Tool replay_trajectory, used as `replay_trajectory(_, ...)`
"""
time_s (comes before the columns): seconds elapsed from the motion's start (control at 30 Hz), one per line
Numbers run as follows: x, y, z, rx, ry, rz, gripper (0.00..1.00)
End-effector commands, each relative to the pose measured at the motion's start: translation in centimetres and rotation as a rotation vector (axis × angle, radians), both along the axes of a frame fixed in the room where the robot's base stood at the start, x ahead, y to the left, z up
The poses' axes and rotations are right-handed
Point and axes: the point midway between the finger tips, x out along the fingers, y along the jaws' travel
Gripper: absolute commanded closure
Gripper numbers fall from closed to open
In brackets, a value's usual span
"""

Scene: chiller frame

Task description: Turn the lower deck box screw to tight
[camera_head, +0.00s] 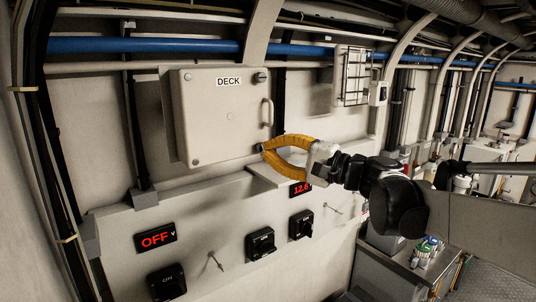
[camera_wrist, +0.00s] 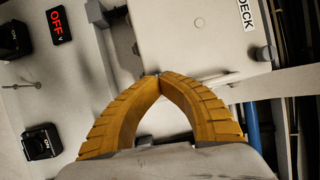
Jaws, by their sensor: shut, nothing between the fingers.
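The deck box (camera_head: 225,125) is a pale wall box marked DECK; it also fills the upper middle of the wrist view (camera_wrist: 190,45). A dark round screw (camera_head: 261,77) sits at its upper right corner, and it shows in the wrist view too (camera_wrist: 266,53). My gripper (camera_head: 262,147) has yellow ribbed fingers, shut with their tips together and nothing between them. The tips are at the box's lower right corner; in the wrist view they meet (camera_wrist: 158,76) over the same corner. They hide that corner, so the lower screw and any contact cannot be made out.
A handle (camera_head: 268,111) stands out on the box's right side, just above the fingertips. Below are a ledge, a red OFF display (camera_head: 155,237), a 12.6 display (camera_head: 300,188) and black rotary switches (camera_head: 261,243). A caged unit (camera_head: 353,77) hangs to the right.

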Motion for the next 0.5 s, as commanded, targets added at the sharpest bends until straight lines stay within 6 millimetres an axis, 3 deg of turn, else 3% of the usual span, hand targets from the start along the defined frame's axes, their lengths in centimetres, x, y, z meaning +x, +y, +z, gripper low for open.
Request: replay_trajectory(0.5,-0.01,0.1,0.03,0.084,0.056,0.001,1.0)
